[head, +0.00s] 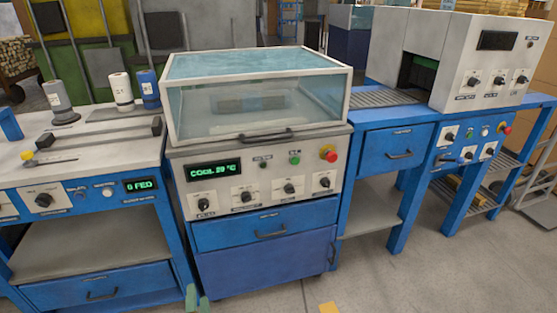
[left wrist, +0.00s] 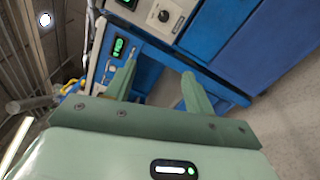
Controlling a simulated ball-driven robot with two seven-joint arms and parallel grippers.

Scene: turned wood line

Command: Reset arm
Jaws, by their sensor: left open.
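My left gripper (head: 197,303) shows only as green fingertips at the bottom edge of the head view, in front of the blue lower cabinet. In the left wrist view its two green fingers (left wrist: 160,85) stand apart with nothing between them, so it is open and empty. Behind the fingers are blue cabinet fronts and a tilted view of the control panels. My right gripper is in neither view.
A machine with a clear lid (head: 258,95) stands in the middle, its display reading COOL. A feed bench (head: 85,205) with spools is at left. A white machine (head: 455,60) on a blue stand is at right. The floor (head: 420,275) at front right is mostly clear.

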